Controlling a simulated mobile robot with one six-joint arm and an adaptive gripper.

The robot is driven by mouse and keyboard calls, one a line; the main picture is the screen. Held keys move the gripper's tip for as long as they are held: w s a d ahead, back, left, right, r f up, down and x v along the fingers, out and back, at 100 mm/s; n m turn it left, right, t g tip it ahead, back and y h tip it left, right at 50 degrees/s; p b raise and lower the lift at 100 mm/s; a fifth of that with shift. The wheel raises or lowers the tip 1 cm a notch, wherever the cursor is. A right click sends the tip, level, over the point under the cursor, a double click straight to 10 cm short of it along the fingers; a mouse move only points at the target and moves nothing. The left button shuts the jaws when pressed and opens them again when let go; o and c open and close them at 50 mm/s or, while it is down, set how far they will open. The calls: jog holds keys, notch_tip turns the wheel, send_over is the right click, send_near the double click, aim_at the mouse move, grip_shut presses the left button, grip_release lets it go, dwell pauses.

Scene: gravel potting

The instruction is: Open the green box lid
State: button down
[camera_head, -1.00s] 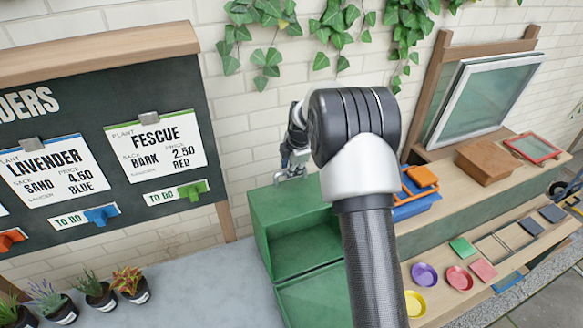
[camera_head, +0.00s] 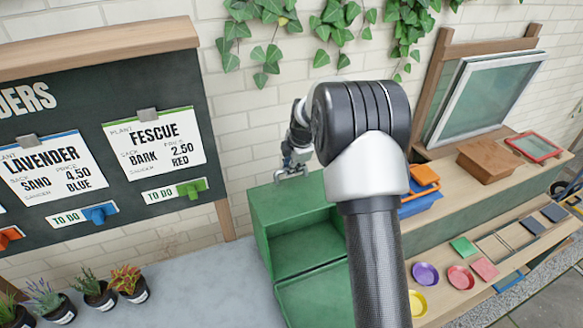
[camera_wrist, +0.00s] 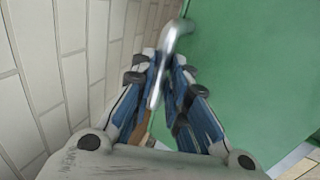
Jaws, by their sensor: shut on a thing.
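The green box (camera_head: 262,232) stands against the brick wall, left of my arm in the head view. Its upper face and a darker recessed part show, with a green panel (camera_head: 312,298) below; my arm hides its right side. My gripper (camera_head: 291,172) is at the box's top back edge, near the wall. In the wrist view my gripper (camera_wrist: 166,88) is shut on a silver metal handle (camera_wrist: 172,38), beside a broad green surface (camera_wrist: 250,75). How far the lid stands open I cannot tell.
A blackboard (camera_head: 90,120) with order cards hangs at left, above several potted plants (camera_head: 85,295). Right of my arm are a blue and orange container (camera_head: 420,195), a brown box (camera_head: 488,160) and colored saucers (camera_head: 460,276).

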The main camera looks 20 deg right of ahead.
jog(key=shift+t, duration=0.9)
jog(key=s+r+b, duration=0.1)
jog(key=b, duration=0.1)
jog(key=s+b, duration=0.1)
jog(key=b, duration=0.1)
jog(key=s+r+b, duration=0.1)
jog(key=s+b, duration=0.1)
jog(key=shift+r+b, duration=0.3)
jog(key=shift+t, duration=0.4)
jog(key=s+b, duration=0.1)
jog(key=s+r+b, duration=0.1)
jog(key=s+b, duration=0.1)
jog(key=s+r+b, duration=0.1)
jog(key=s+b, duration=0.1)
jog(key=shift+r, duration=0.25)
jog(key=shift+s+r, duration=0.1)
jog(key=shift+s, duration=0.35)
jog(key=c, duration=1.6)
grip_release()
jog(key=shift+o, duration=0.2)
jog(key=v, duration=1.2)
